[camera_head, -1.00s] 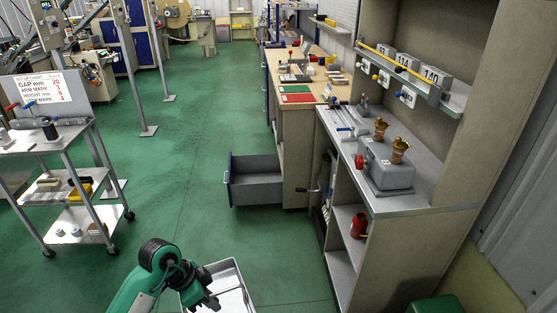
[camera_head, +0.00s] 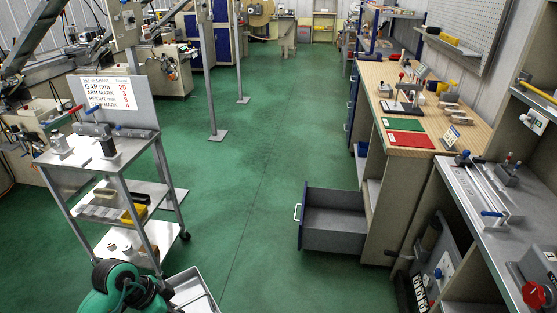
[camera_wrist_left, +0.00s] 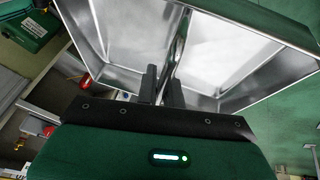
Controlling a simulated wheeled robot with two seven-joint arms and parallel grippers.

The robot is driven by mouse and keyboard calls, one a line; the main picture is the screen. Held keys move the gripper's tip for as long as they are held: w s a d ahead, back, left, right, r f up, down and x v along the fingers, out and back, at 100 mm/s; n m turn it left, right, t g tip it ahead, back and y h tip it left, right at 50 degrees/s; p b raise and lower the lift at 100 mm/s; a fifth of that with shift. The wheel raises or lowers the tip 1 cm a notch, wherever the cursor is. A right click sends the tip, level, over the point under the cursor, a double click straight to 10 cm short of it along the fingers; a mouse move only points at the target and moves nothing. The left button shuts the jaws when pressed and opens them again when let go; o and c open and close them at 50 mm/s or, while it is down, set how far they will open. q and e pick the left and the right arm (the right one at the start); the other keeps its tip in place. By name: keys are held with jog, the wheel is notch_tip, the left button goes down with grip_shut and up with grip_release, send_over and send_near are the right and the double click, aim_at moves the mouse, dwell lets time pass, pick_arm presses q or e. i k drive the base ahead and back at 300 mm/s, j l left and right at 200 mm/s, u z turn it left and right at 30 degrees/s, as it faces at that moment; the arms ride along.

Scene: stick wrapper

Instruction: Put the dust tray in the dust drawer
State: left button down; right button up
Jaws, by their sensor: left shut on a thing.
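The dust tray (camera_head: 195,290) is a shallow silver metal tray at the bottom of the head view, partly cut off by the frame edge. It fills the upper part of the left wrist view (camera_wrist_left: 215,50), where its bright inside shows. My left gripper (camera_wrist_left: 162,84) is shut on a thin bar of the tray and holds it. The dust drawer (camera_head: 335,238) is a grey, empty, open-topped drawer pulled out from under the wooden bench, with a light handle (camera_head: 297,212) on its blue front. The tray is apart from the drawer, nearer to me. My right gripper is not in view.
A metal cart (camera_head: 95,165) with a setup chart stands at the left. A grey workbench (camera_head: 500,225) with a red knob is at the right. The green floor (camera_head: 255,170) between cart and drawer is clear. A wooden bench (camera_head: 430,90) carries tools and mats.

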aim_at(339, 223)
jog(key=i+j+z, duration=0.1)
jog(key=i+z, duration=0.2)
jog(key=i, duration=0.2)
jog(key=i+j+z, duration=0.2)
jog(key=i+z, duration=0.15)
jog(key=i+j+z, duration=0.3)
jog(key=i, duration=0.25)
